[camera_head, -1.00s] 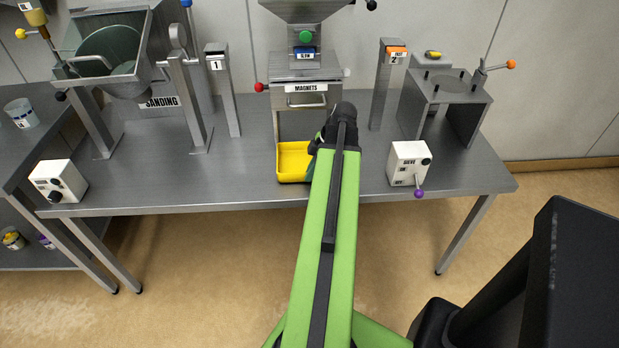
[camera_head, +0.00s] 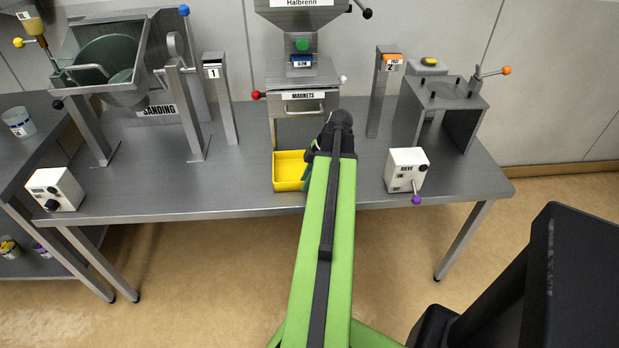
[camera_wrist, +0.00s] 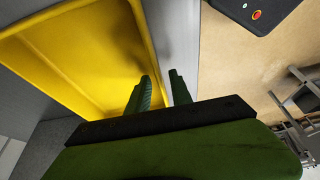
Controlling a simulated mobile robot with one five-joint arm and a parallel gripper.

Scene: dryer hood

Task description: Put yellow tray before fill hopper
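The yellow tray (camera_head: 288,171) is on the grey table near its front edge, below and in front of the MAGNETS unit (camera_head: 303,96). My gripper (camera_wrist: 160,90) is at the tray's right side; my arm hides part of that side in the head view. In the wrist view the tray (camera_wrist: 85,50) fills the upper left. Its near wall runs between my two green fingers, one inside the tray and one outside. A small gap shows between the fingers. The hopper (camera_head: 300,15) stands above the unit, its top cut off.
A white switch box (camera_head: 405,170) with a purple-tipped lever stands right of my gripper. Posts 1 (camera_head: 222,100) and 2 (camera_head: 381,95) flank the unit. The table (camera_head: 150,185) is clear left of the tray. A SANDING drum (camera_head: 105,65) stands at left.

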